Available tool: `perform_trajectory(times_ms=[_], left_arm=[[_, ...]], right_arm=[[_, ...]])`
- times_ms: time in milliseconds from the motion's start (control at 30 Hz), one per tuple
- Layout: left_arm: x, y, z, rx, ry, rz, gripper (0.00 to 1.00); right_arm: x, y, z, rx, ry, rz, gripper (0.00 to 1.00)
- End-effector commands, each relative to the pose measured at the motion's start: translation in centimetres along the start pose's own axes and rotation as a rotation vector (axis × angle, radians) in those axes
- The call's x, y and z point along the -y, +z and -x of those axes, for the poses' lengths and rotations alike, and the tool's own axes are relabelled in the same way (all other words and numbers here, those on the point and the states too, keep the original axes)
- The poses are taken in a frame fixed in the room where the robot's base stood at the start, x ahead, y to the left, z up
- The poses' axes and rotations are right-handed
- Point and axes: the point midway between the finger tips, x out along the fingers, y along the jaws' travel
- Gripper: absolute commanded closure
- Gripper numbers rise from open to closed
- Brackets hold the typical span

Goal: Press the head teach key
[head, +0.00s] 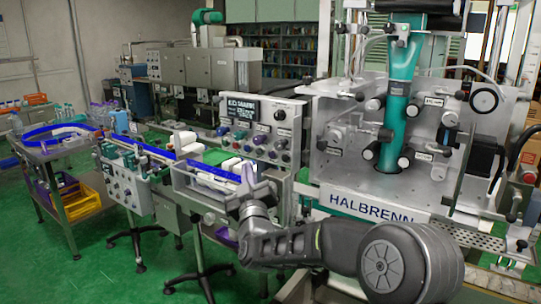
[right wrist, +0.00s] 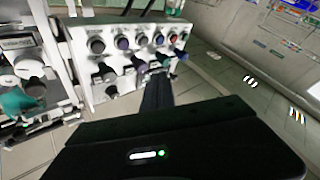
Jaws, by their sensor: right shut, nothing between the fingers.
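A pale control panel (head: 265,128) with a dark display (head: 243,111) and rows of coloured buttons and knobs stands left of the large machine. It also shows tilted in the right wrist view (right wrist: 118,28). I cannot read which of its keys is the head teach key. My right gripper (head: 248,176) is shut and empty in front of the panel's lower part. In the right wrist view its dark fingers (right wrist: 157,88) point toward the lower buttons; I cannot tell whether they touch one. My left gripper is out of view.
The large machine (head: 365,208) marked HALBRENN, with a teal column (head: 402,85), fills the right side. A blue-edged conveyor (head: 150,150) runs left from the panel. A steel trolley (head: 60,150) stands at far left. Green floor (head: 110,255) lies open at lower left.

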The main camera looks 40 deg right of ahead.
Motion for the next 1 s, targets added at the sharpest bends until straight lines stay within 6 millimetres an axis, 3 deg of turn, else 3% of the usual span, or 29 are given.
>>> perform_trajectory(times_ms=[333, 500, 1000], left_arm=[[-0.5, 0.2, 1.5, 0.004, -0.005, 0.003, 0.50], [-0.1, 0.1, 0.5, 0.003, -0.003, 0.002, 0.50], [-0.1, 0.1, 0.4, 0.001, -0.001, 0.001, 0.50]], right_arm=[[-2.4, 2.2, -3.2, 0.003, 0.001, 0.000, 1.00], [-3.1, 3.4, -4.3, 0.000, 0.001, -0.001, 1.00], [-3.7, 3.8, -5.1, 0.001, -0.001, 0.000, 1.00]])
